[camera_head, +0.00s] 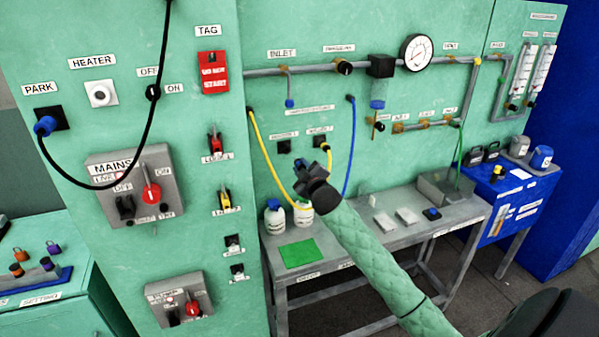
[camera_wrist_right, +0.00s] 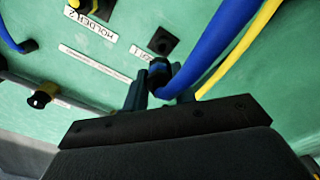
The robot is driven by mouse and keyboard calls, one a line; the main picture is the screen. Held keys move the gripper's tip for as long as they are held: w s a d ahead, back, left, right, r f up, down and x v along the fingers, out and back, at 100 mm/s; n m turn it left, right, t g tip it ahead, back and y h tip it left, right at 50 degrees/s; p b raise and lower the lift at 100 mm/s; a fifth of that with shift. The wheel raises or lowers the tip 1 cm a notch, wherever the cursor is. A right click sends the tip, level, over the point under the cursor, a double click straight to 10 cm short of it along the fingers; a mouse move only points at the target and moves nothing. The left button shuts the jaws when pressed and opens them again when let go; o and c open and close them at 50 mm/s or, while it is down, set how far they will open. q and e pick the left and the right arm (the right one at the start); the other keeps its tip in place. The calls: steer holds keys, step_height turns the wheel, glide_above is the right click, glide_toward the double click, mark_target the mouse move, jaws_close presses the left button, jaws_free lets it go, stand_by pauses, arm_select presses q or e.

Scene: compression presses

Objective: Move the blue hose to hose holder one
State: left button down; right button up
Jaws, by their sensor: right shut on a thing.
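The blue hose (camera_head: 351,135) hangs from the panel and loops down behind my right gripper (camera_head: 313,162). In the right wrist view the gripper (camera_wrist_right: 160,90) is shut on the blue hose (camera_wrist_right: 207,50) close to its end, with the dark tip pointing at the panel. Hose holder one (camera_wrist_right: 163,41) is a dark square socket just beyond the tip, its label partly hidden; the tip looks close to it, but I cannot tell whether they touch. Holder one also shows in the head view (camera_head: 284,146). Holder two (camera_wrist_right: 100,8) sits beside it. My left gripper is out of view.
A yellow hose (camera_head: 262,150) hangs left of the gripper down to a white bottle (camera_head: 303,217), and passes close by in the wrist view. A grey bench (camera_head: 345,262) stands below. A pipe (camera_head: 310,69) with a gauge (camera_head: 415,52) runs above.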

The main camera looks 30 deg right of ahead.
mark_target(296, 162)
steer(key=shift+w+a+r, duration=0.15)
steer(key=shift+w+a, duration=0.05)
steer(key=shift+a, duration=0.45)
steer(key=shift+s+d+n, duration=0.15)
steer(key=shift+d+n, duration=0.3)
steer(key=shift+n, duration=0.65)
steer(key=shift+a, duration=0.5)
steer(key=shift+d, duration=0.35)
steer(key=shift+w, duration=0.65)
steer(key=shift+x, duration=1.05)
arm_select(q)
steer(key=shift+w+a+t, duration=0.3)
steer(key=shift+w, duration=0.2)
arm_select(e)
steer(key=x, duration=0.2)
steer(key=shift+w+d, duration=0.1)
steer(key=shift+w, duration=0.15)
